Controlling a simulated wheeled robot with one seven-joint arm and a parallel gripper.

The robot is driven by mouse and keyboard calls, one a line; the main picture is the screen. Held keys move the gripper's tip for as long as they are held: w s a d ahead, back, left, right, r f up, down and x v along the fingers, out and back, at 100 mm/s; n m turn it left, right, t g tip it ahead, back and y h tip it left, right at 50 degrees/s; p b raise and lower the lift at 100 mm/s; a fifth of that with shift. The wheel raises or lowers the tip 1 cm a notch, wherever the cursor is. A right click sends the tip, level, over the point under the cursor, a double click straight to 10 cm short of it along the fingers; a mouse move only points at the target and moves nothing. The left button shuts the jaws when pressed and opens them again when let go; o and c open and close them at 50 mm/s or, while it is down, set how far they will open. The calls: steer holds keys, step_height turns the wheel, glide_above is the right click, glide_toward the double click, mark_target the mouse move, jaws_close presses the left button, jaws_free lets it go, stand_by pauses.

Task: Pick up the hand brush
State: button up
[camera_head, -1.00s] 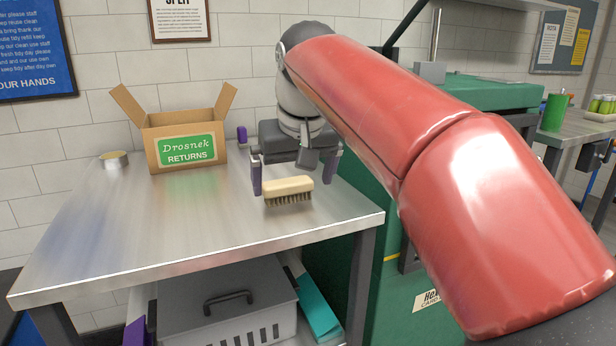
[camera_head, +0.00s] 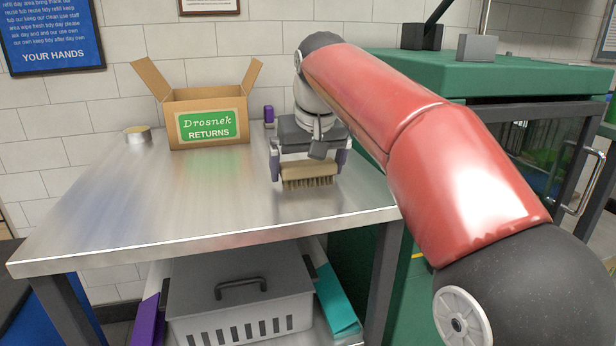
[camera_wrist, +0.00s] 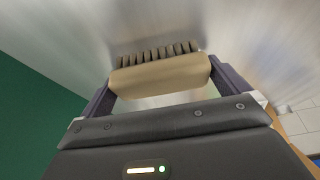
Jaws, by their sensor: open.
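The hand brush (camera_head: 308,172) has a pale wooden back and dark bristles. It is at the right part of the steel table, bristles pointing down. My gripper (camera_head: 308,168) is at the brush with its purple-grey fingers apart, one at each end of it. In the wrist view the brush (camera_wrist: 160,76) lies between the two fingertips (camera_wrist: 160,84), across the opening. The fingers look close to its ends; I cannot tell whether they touch it.
An open cardboard returns box (camera_head: 208,122) stands at the back of the steel table (camera_head: 130,220). A small tin (camera_head: 138,134) is left of it and a purple item (camera_head: 268,115) right of it. A grey crate (camera_head: 240,300) sits below. The green machine (camera_head: 480,75) borders the right side.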

steer(key=c, duration=0.6)
steer(key=shift+c, duration=0.2)
steer(key=shift+r, duration=0.1)
